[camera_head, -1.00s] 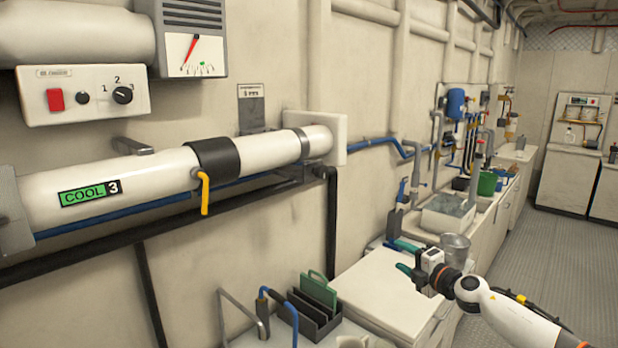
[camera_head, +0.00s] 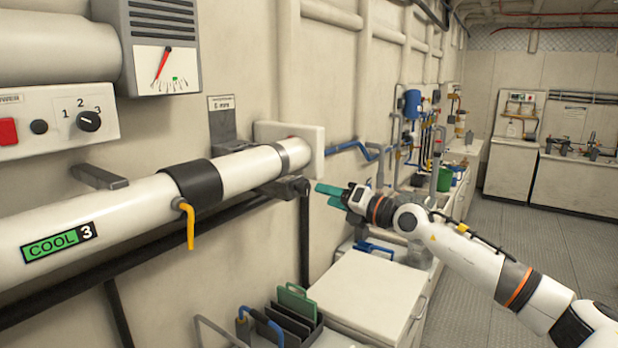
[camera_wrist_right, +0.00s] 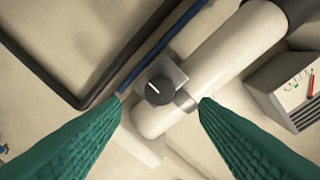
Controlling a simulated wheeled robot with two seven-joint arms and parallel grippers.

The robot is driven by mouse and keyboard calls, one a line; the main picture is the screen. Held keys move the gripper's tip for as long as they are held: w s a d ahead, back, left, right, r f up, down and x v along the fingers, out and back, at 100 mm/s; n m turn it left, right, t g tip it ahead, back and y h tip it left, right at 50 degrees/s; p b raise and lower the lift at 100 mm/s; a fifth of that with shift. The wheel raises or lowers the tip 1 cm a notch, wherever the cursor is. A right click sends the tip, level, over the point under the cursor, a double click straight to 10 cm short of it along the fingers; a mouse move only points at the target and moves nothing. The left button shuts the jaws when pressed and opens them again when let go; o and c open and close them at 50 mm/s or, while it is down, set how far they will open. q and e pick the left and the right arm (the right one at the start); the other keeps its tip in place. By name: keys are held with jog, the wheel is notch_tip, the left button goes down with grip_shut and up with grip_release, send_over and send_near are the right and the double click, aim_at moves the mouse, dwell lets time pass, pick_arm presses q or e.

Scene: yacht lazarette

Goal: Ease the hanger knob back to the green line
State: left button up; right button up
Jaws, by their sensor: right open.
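The hanger knob is a round black knob (camera_wrist_right: 158,91) with a pale mark on a grey block, beside the white pipe (camera_wrist_right: 226,70) in the right wrist view. In the head view, the dark hanger piece (camera_head: 285,187) sits under the pipe's far end; the knob's face is not clear there. My right gripper (camera_head: 323,190) has teal fingers, open and empty, just right of the hanger and apart from it. The wall gauge (camera_head: 166,70) has a red needle pointing left of a green mark (camera_head: 174,78). My left gripper is not in view.
The white pipe (camera_head: 110,215) carries a black band (camera_head: 193,183), a yellow lever (camera_head: 189,228) and a green COOL 3 label (camera_head: 58,243). A control box (camera_head: 58,122) is at left. Below are a white cabinet top (camera_head: 370,295) and a black rack (camera_head: 290,322).

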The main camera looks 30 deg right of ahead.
aim_at(307, 190)
jog(key=p+x, duration=0.2)
jog(key=x, duration=0.3)
jog(key=shift+w+r, duration=0.1)
jog(key=shift+w, duration=0.15)
jog(key=shift+w+a, duration=0.3)
jog(key=shift+w, duration=0.35)
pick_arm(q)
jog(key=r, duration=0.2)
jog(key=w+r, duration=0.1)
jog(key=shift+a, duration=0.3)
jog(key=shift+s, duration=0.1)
pick_arm(e)
jog(key=shift+c, duration=0.3)
